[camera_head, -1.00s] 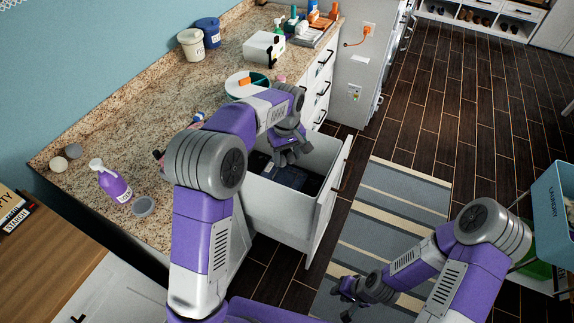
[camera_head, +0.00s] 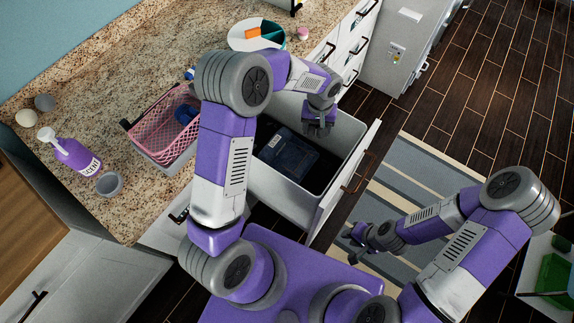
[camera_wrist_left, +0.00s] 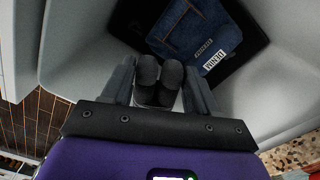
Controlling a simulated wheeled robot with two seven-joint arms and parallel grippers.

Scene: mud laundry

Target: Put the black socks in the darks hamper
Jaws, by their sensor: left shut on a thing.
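The black socks (camera_wrist_left: 158,80), a rolled dark pair, are between the fingers of my left gripper (camera_wrist_left: 158,88) in the left wrist view. In the head view my left gripper (camera_head: 319,130) is shut and hangs over the far part of the open pull-out bin (camera_head: 352,137). The bin has pale walls and a dark interior, and a folded blue denim item (camera_head: 287,153) lies inside. The denim (camera_wrist_left: 195,35) shows beyond the socks in the left wrist view. No hamper label is readable on the bin.
A pink basket (camera_head: 160,120) with blue contents, a purple spray bottle (camera_head: 72,152) and a grey cup (camera_head: 109,184) are on the granite counter (camera_head: 105,80). The striped rug (camera_head: 400,180) lies right of the bin. A green container (camera_head: 555,275) is at the far right.

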